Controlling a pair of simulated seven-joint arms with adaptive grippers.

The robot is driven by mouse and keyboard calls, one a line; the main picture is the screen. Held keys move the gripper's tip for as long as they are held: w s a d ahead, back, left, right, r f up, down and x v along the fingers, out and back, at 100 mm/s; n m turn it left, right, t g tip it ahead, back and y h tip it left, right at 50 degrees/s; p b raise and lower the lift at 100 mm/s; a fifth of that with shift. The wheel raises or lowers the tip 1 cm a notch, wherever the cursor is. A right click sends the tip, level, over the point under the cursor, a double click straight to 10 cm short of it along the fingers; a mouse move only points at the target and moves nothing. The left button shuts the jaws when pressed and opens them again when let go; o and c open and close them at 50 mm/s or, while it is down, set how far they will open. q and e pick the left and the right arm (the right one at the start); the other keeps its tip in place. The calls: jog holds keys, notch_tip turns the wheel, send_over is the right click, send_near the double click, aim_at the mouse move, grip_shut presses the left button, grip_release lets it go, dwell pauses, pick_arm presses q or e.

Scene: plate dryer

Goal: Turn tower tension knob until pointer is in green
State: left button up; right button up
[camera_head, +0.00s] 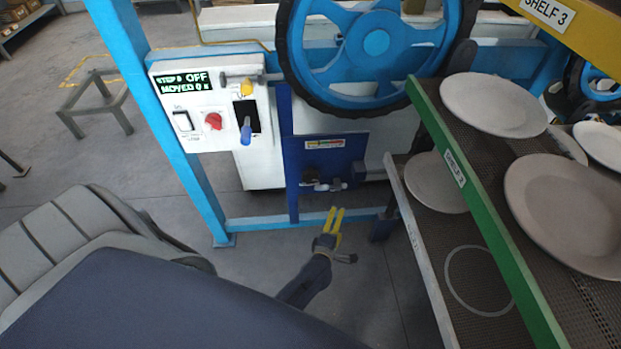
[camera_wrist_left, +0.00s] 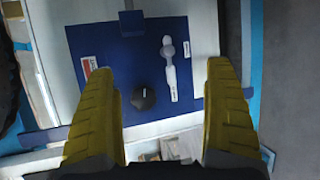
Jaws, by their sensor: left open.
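The black tension knob (camera_wrist_left: 143,96) is on a blue panel (camera_wrist_left: 110,105) in the left wrist view. A white lever-like part (camera_wrist_left: 171,72) is beside it on the panel. In the head view the blue panel (camera_head: 293,150) is below the big wheel, with a small red, yellow and green scale label (camera_head: 325,143) on it. The pointer's position is too small to read. My left gripper (camera_head: 335,215), with yellow fingers, is in front of and below the panel. It is open and empty, its fingers (camera_wrist_left: 160,75) apart on either side of the knob in view, not visibly touching it. My right gripper is not in view.
A white control box (camera_head: 207,115) with a red switch and a display reading "OFF" is left of the panel. A blue spoked wheel (camera_head: 375,42) is above. Shelves with plates (camera_head: 493,103) and a green edge (camera_head: 475,200) stand close on the right.

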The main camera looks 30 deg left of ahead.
aim_at(311, 179)
pick_arm(q)
jog(key=a+r+n+g+y, duration=0.25)
jog(key=a+r+n, duration=0.2)
jog(key=n, duration=0.65)
jog(key=a+r+n+g+y, duration=0.25)
jog(key=a+n, duration=0.25)
jog(key=n, duration=0.6)
jog(key=shift+t, duration=0.5)
jog(key=x, duration=1.6)
jog(key=shift+w+a+r, duration=0.1)
jog(key=shift+w+a, duration=0.05)
jog(key=shift+a, duration=0.1)
jog(key=c, duration=1.3)
jog(key=shift+o, duration=0.2)
jog(key=shift+w+d+m+g+y, duration=0.1)
jog(key=shift+m+g+y, duration=0.3)
jog(key=shift+m+y, duration=0.4)
jog(key=shift+m+g+y, duration=0.3)
jog(key=shift+m, duration=0.6)
